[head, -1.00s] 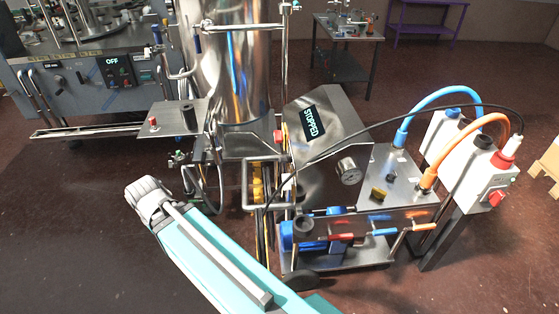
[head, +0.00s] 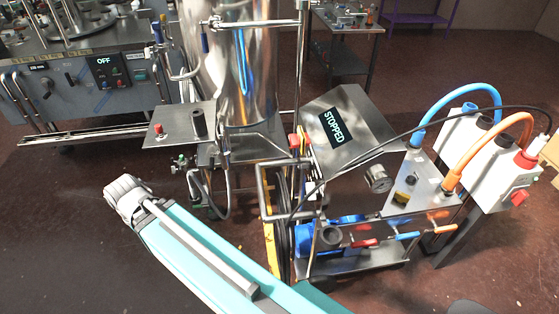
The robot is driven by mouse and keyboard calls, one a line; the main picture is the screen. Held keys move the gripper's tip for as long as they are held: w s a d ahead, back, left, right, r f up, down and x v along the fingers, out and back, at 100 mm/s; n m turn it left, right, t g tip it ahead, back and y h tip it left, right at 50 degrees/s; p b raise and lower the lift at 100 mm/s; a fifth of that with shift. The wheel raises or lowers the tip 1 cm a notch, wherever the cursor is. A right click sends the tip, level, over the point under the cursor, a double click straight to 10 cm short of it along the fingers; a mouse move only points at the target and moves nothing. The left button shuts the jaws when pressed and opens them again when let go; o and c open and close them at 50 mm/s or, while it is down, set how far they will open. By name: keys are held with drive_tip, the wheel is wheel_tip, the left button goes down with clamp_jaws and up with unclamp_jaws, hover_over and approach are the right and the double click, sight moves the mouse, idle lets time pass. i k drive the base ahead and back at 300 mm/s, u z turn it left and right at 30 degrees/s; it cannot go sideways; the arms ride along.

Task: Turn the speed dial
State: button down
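No control is legibly marked as the speed dial. A yellow and black knob (head: 401,197) sits on the small steel control plate at the right, with a small dark knob (head: 411,179) just behind it. A dark knob (head: 46,87) is on the blue-grey machine's front panel at the far left. A sloped steel cabinet (head: 366,116) carries a display (head: 336,126) reading STOPPED. My teal arm reaches up from the bottom to a pale joint at centre left, well apart from these knobs. My gripper is not visible.
A tall steel tank (head: 240,70) stands in the middle. A bracket plate (head: 182,122) with a red button juts out left of it. Thick blue (head: 460,90) and orange (head: 495,130) hoses arch at right beside a white switch box (head: 500,175). The dark floor at lower left is clear.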

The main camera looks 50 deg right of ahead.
sight(306, 166)
drive_tip(key=u, duration=0.15)
drive_tip(key=i, duration=0.3)
drive_tip(key=z, duration=2.1)
drive_tip(key=k, duration=0.6)
drive_tip(key=z, duration=0.05)
